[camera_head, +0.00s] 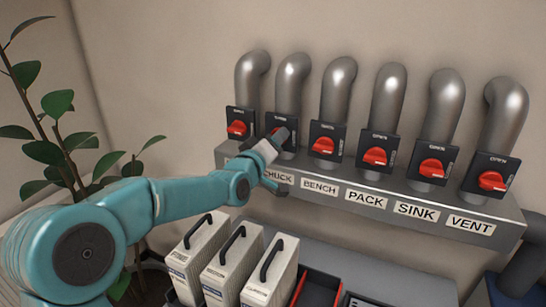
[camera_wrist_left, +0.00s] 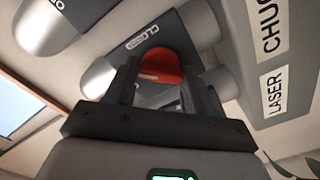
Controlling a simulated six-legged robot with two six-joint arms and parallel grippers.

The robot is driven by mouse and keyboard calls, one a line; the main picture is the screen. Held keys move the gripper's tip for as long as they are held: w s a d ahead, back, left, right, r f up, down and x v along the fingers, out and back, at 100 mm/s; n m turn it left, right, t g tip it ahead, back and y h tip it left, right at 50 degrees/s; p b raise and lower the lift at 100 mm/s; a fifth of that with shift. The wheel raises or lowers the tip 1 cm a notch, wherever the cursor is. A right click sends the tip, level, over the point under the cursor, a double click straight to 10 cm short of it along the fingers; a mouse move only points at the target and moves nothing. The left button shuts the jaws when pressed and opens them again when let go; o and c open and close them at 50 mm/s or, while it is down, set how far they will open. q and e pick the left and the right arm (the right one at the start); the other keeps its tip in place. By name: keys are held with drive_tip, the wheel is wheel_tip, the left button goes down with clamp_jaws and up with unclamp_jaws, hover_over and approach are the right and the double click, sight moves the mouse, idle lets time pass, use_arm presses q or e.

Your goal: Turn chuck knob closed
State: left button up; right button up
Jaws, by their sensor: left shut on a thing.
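The chuck knob is red and sits on a dark plate on the second pipe from the left, above the CHUCK label (camera_head: 277,177). In the head view my left gripper (camera_head: 272,143) covers most of it. In the left wrist view the red knob (camera_wrist_left: 158,65) lies between the two fingers of my left gripper (camera_wrist_left: 160,80), which is shut on it. The plate (camera_wrist_left: 135,52) shows the word CLOSED beside the knob. The knob's exact angle is hard to tell. My right gripper is not in view.
Similar red knobs stand on both sides, such as the leftmost knob (camera_head: 237,128) and the BENCH knob (camera_head: 323,145). A grey ledge (camera_head: 400,190) runs below them. White file boxes (camera_head: 233,265) stand below. A plant (camera_head: 75,130) is at left.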

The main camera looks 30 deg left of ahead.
use_arm(q)
drive_tip(key=shift+r+m+b, duration=0.2)
drive_tip(key=shift+m+b, duration=1.75)
drive_tip(key=shift+m, duration=2.65)
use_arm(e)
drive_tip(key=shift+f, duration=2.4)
use_arm(q)
drive_tip(key=o, duration=1)
drive_tip(key=shift+o, duration=0.2)
drive_tip(key=shift+w+f, duration=0.15)
